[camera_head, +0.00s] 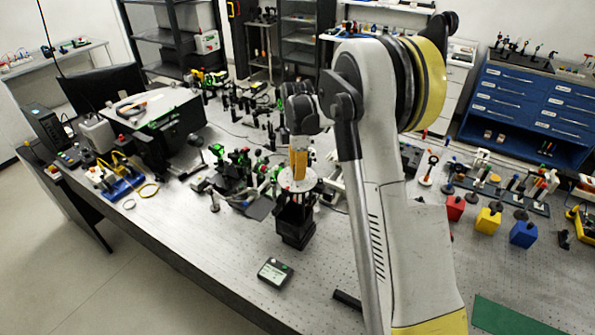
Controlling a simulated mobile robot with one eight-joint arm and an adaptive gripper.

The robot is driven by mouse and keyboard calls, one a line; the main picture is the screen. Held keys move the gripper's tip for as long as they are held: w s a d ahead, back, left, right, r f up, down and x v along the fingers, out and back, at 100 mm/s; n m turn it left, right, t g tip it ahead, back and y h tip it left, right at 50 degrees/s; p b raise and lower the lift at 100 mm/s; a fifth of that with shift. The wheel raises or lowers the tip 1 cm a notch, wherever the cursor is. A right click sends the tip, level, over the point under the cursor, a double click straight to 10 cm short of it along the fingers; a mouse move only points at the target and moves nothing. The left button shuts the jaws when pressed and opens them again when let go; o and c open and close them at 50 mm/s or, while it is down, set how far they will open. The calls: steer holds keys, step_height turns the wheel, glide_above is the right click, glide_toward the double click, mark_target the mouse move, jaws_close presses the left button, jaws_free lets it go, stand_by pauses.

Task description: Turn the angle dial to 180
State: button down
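A round white disc (311,183), which looks like the angle dial, sits on a black post mount (295,222) on the bench. Its scale marks are too small to read. An orange upright block (298,163) stands on or just above the disc; I cannot tell which. My gripper (301,130) points down over the disc, in line with the block. Its fingertips are not clear, so I cannot tell whether it is open or shut, or whether it touches the block or the dial. My arm (400,210) covers part of the bench to the right.
A perforated optical bench (215,255) carries green-and-black optics (245,170) left of the dial. A small dark box (275,272) lies in front. Red, yellow and blue blocks (488,221) stand right of my arm. A black instrument (165,125) stands at the back left.

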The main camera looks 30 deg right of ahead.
steer(key=shift+m, duration=0.4)
steer(key=m+b, duration=0.3)
steer(key=m, duration=0.1)
steer(key=shift+m, duration=0.3)
steer(key=m+b, duration=0.2)
steer(key=m, duration=0.4)
steer(key=m+b, duration=0.1)
steer(key=m, duration=0.5)
steer(key=shift+m, duration=0.3)
steer(key=m+b, duration=0.1)
steer(key=m, duration=0.4)
steer(key=shift+m, duration=0.4)
steer(key=c, duration=1.2)
jaws_free()
